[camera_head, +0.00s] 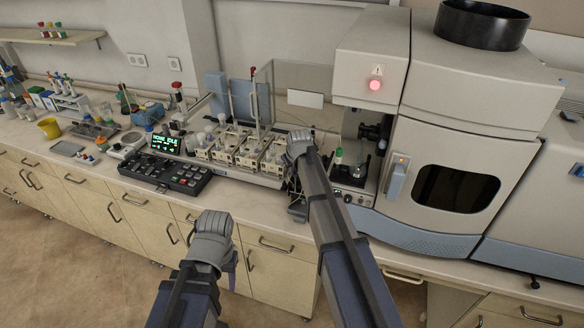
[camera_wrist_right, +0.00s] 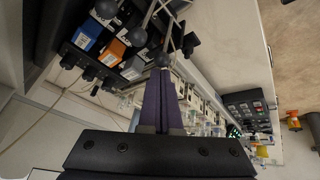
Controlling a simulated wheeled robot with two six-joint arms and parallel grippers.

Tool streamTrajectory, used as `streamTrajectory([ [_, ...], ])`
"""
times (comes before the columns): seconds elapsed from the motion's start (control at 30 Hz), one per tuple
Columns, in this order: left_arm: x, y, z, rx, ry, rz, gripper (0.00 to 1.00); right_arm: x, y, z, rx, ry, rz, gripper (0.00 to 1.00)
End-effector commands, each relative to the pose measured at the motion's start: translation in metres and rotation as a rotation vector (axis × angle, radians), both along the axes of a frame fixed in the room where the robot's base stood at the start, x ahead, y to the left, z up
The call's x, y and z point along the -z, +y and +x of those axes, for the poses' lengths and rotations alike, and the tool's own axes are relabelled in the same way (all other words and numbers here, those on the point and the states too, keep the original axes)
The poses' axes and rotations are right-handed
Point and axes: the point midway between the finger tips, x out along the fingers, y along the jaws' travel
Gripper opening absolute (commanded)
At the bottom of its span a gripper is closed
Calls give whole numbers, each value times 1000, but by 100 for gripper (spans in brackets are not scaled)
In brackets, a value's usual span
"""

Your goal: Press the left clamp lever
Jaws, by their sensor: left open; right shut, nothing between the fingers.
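Levers with black ball knobs show in the right wrist view, in front of a dark rack. One knob (camera_wrist_right: 162,58) is right at the tips of my right gripper (camera_wrist_right: 163,74); I cannot tell if they touch. Other knobs (camera_wrist_right: 138,37) are close beside it, and I cannot tell which lever is the left clamp lever. The right gripper's purple fingers are shut with nothing between them. In the head view my right gripper (camera_head: 300,142) is by the instrument, and its wrist hides the levers. My left gripper (camera_head: 230,265) is open, low in front of the bench.
A large white spectrometer (camera_head: 455,150) with a dark window stands to the right. A sampler tray with several racks (camera_head: 238,150) and a black control panel (camera_head: 165,174) stand to the left. A clear upright panel (camera_head: 300,90) rises behind. Open floor lies in front of the drawers.

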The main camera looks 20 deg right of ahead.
Motion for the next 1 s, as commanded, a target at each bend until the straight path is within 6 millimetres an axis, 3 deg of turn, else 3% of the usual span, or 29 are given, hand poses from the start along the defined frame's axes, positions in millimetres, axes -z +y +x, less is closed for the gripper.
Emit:
streamTrajectory([
  [1.0, 26, 0, 0, 5, 0, 1, 50, 5, 13, -21, 0, -152, -106, 0],
])
